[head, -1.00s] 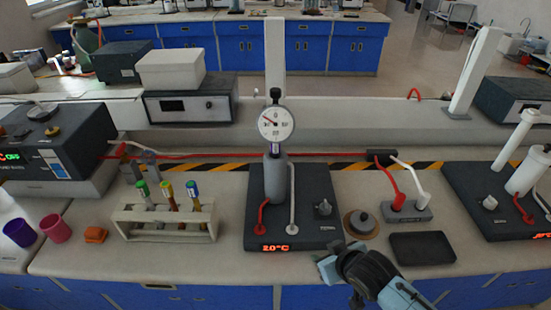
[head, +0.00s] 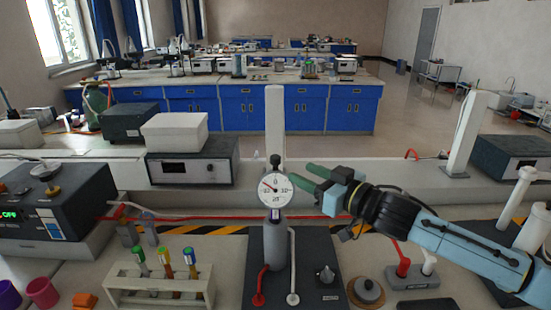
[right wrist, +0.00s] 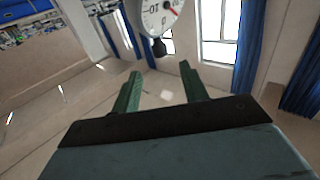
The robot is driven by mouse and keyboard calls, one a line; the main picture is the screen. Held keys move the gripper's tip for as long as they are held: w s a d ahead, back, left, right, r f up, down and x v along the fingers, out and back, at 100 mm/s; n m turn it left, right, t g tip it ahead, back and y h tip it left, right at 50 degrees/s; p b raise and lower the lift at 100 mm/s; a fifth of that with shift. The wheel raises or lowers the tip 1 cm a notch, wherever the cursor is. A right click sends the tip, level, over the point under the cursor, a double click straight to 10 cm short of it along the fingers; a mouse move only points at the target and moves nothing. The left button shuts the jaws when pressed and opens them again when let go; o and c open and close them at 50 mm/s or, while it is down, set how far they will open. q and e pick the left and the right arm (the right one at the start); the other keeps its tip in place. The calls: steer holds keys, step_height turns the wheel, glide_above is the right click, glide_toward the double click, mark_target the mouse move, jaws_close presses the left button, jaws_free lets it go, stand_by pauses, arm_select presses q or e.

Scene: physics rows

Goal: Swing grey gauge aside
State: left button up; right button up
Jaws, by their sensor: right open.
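The grey gauge (head: 276,190) has a round white dial with a grey rim and a black knob on top. It stands upright over a grey cylinder (head: 276,245) on a dark base unit. My right gripper (head: 300,173) is open, its green fingers pointing left at the right side of the dial near its upper edge. I cannot tell whether a finger touches it. In the right wrist view the gauge (right wrist: 160,16) shows upside down and partly cut off at the top, ahead of the open fingers (right wrist: 160,80). My left gripper is not in view.
A test-tube rack (head: 160,288) with coloured-cap tubes stands left of the base unit. A round knobbed lid (head: 367,290) and a small block with red and white tubes (head: 412,276) lie to the right, below my right arm. A white post (head: 275,120) rises behind the gauge.

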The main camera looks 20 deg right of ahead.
mark_target(279, 162)
steer(key=p+x, duration=0.1)
steer(key=x, duration=0.9)
steer(key=shift+f, duration=0.1)
steer(key=shift+c, duration=0.2)
jaws_close()
